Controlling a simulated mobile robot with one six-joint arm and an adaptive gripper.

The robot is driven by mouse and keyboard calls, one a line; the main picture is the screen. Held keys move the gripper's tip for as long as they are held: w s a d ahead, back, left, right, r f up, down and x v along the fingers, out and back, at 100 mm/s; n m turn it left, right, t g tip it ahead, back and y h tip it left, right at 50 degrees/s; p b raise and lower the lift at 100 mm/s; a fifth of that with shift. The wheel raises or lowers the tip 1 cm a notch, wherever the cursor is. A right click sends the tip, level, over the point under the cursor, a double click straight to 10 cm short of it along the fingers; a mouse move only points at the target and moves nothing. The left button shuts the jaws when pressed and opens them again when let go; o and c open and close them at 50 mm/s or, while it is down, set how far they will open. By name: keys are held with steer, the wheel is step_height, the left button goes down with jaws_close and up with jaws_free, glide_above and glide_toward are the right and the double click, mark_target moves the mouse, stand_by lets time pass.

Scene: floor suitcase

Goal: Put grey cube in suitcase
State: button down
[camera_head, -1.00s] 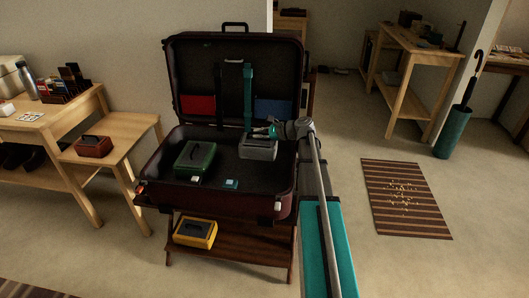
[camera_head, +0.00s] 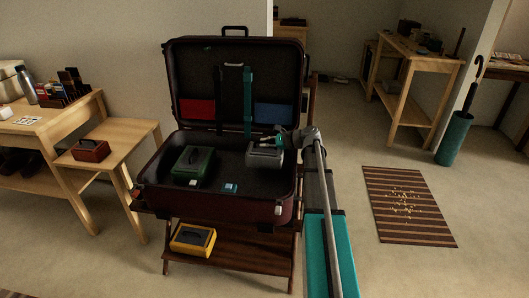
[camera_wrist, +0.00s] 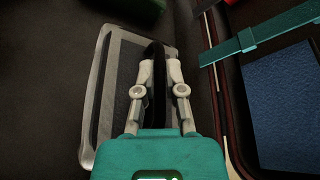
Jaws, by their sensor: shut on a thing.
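The grey cube (camera_head: 264,158) looks like a grey case with a dark top and a black handle. It is inside the outline of the open suitcase (camera_head: 219,207), in the right part of the base; whether it touches the floor of the base I cannot tell. My gripper (camera_head: 274,141) is over it. In the wrist view, my gripper (camera_wrist: 157,62) is shut on the black handle of the grey cube (camera_wrist: 102,100), with one finger on each side. The arm comes in from the right over the suitcase's right side.
A green case (camera_head: 192,163) and a small blue item (camera_head: 229,188) lie in the suitcase base. The raised lid stands behind. A yellow case (camera_head: 192,238) sits on the stand's lower shelf. A wooden table (camera_head: 128,140) with a red case (camera_head: 91,151) stands left.

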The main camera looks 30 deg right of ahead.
mark_target(266, 150)
steer(key=shift+w+d+f+b, duration=0.1)
steer(key=shift+d+f+b, duration=0.25)
steer(key=shift+f+b, duration=1.45)
steer(key=shift+f, duration=0.15)
steer(key=shift+f+b, duration=0.6)
steer(key=c, duration=0.7)
jaws_free()
steer(key=shift+r, duration=0.15)
